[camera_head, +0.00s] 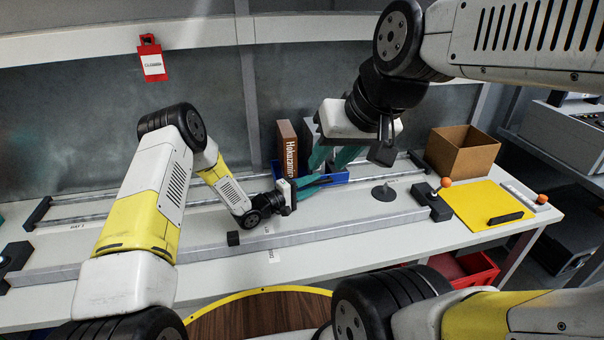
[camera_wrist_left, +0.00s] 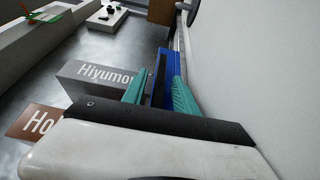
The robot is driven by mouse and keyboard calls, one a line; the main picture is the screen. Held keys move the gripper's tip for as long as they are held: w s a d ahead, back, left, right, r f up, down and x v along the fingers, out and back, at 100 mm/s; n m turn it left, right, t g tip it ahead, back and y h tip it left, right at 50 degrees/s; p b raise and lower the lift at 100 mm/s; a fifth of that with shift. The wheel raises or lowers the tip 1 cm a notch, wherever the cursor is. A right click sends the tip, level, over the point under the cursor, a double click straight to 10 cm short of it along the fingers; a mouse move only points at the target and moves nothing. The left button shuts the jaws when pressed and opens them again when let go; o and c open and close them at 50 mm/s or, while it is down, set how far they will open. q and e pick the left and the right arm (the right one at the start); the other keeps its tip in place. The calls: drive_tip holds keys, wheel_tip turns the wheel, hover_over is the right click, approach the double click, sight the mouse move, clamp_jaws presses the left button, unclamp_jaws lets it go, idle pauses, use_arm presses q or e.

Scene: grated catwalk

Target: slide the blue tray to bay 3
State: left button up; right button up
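The blue tray (camera_head: 338,179) sits between two rails on the white bench, partly hidden by my grippers. A brown box (camera_head: 288,147) and a grey box (camera_wrist_left: 95,78) appear to stand in it. My left gripper (camera_head: 318,184) is low at the tray's near side. In the left wrist view its teal fingers (camera_wrist_left: 160,92) are apart, with a blue part of the tray between them and a gap on the left. My right gripper (camera_head: 332,157) hangs above the tray, fingers apart, nothing visible between them. Small bay labels (camera_head: 78,227) lie along the track; their numbers are hard to read.
A cardboard box (camera_head: 462,152) and yellow mat (camera_head: 487,204) are farther right. The track's left half looks clear.

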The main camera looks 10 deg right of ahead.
use_arm(q)
clamp_jaws()
idle(1.3)
